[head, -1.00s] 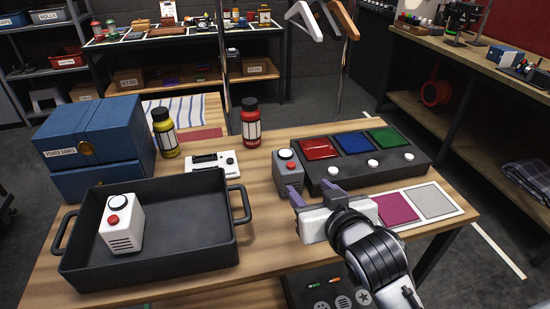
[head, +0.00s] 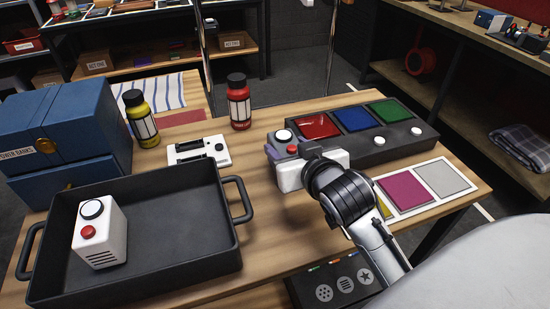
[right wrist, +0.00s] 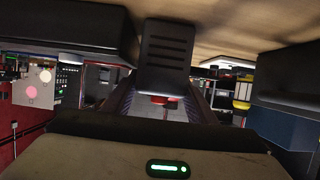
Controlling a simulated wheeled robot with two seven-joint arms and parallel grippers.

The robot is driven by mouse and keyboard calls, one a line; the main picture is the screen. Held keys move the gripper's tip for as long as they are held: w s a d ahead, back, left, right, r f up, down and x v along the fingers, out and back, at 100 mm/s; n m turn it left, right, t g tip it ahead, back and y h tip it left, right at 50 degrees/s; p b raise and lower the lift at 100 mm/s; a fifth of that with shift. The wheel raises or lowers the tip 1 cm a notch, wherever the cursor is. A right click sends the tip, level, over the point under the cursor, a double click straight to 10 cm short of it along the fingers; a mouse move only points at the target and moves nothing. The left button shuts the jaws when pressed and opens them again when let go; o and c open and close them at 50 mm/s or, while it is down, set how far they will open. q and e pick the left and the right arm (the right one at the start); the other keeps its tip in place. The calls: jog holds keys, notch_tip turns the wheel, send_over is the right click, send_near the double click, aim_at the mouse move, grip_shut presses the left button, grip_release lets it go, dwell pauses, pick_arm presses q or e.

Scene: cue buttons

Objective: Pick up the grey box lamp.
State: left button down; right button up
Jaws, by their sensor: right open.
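The grey box lamp (head: 283,137) stands at the left end of the black button panel on the table. It has a white button on top and a red button on its front. My right gripper (head: 289,153) is in front of it and hides much of its lower part. The jaws are open. In the right wrist view the lamp (right wrist: 166,48) shows its slotted face, with the gripper's fingers (right wrist: 158,92) to either side. I cannot tell whether they touch it. My left gripper is not in view.
The black panel (head: 362,152) has red, blue and green pads. A black tray (head: 175,205) holds a white box lamp (head: 100,235). A red bottle (head: 239,105), yellow bottle (head: 140,120), white device (head: 198,150) and blue box (head: 60,135) stand behind. A colour card (head: 415,203) lies at right.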

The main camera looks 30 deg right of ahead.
jog(key=shift+w+d+f, duration=0.15)
jog(key=shift+w+f, duration=0.15)
jog(key=shift+w, duration=0.35)
jog(key=shift+s+r, duration=0.15)
jog(key=shift+s, duration=0.05)
jog(key=shift+c, duration=0.9)
jog(key=c, duration=0.9)
